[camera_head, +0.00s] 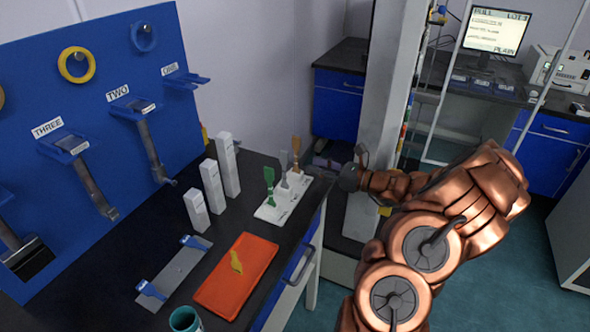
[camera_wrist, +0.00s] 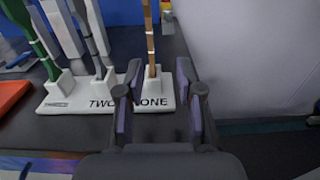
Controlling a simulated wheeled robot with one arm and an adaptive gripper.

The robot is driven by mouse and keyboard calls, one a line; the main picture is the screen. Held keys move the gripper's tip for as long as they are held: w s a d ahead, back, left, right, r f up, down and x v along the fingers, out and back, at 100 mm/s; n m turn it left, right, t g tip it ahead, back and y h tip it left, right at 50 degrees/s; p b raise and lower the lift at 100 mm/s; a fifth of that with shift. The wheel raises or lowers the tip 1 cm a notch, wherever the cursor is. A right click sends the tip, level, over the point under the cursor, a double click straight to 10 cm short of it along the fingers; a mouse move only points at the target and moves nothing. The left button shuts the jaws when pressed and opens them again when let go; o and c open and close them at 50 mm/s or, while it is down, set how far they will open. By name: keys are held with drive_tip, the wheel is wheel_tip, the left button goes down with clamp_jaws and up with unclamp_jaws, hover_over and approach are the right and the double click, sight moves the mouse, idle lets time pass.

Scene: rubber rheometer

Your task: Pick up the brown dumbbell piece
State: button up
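The brown dumbbell piece (camera_head: 296,148) stands upright in the right-hand slot of a white labelled holder (camera_head: 268,214) on the dark bench. In the wrist view the brown piece (camera_wrist: 150,42) rises from the base block by the label ONE on the holder (camera_wrist: 75,106). My gripper (camera_head: 352,172) is to the right of the holder in the head view, apart from the piece. In the wrist view my gripper (camera_wrist: 158,80) is open and empty, its fingers spread. The brown piece appears between the fingers, beyond their tips.
A grey piece (camera_head: 284,166) and a green piece (camera_head: 269,180) stand in the same holder, left of the brown one. White blocks (camera_head: 212,186), an orange mat (camera_head: 215,292) with a yellow piece (camera_head: 236,262), and a teal cup (camera_head: 186,320) are on the bench. A grey column (camera_head: 385,90) stands behind my gripper.

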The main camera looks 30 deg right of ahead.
sight(296, 170)
drive_tip(key=x, duration=0.2)
drive_tip(key=p+x, duration=0.1)
drive_tip(key=x, duration=0.1)
drive_tip(key=a+x, duration=0.1)
drive_tip(key=x, duration=0.1)
drive_tip(key=shift+s+a+f, duration=0.1)
drive_tip(key=shift+f, duration=0.05)
clamp_jaws()
